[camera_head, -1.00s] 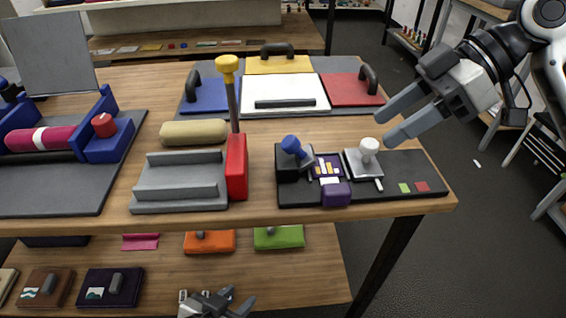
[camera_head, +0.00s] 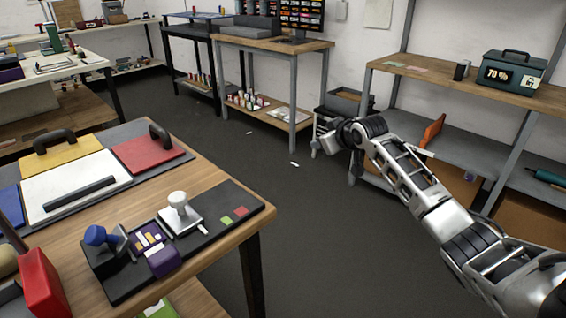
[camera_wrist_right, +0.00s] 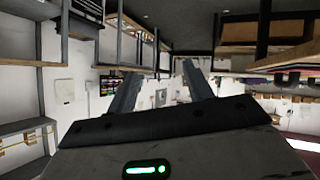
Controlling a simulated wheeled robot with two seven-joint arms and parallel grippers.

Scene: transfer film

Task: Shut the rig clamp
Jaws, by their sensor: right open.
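A black rig base (camera_head: 215,212) lies on the right end of the wooden table. At its left end stands a blue-knobbed lever (camera_head: 98,236). Beside the lever are a dark purple patterned piece (camera_head: 135,238) and a purple block (camera_head: 163,260). A white knob on a pale plate (camera_head: 180,207) stands near the base's middle. Which part is the clamp I cannot tell for sure. My right arm reaches out over the floor, well right of the table and clear of the rig. In the right wrist view my right gripper (camera_wrist_right: 162,88) is open and empty. My left gripper is out of view.
Green and red squares (camera_head: 233,217) mark the base's right end. A white board (camera_head: 75,188) and red case (camera_head: 148,152) lie behind the rig. A red block (camera_head: 42,284) stands left of it. Shelving (camera_head: 450,85) stands at the right; open floor lies between.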

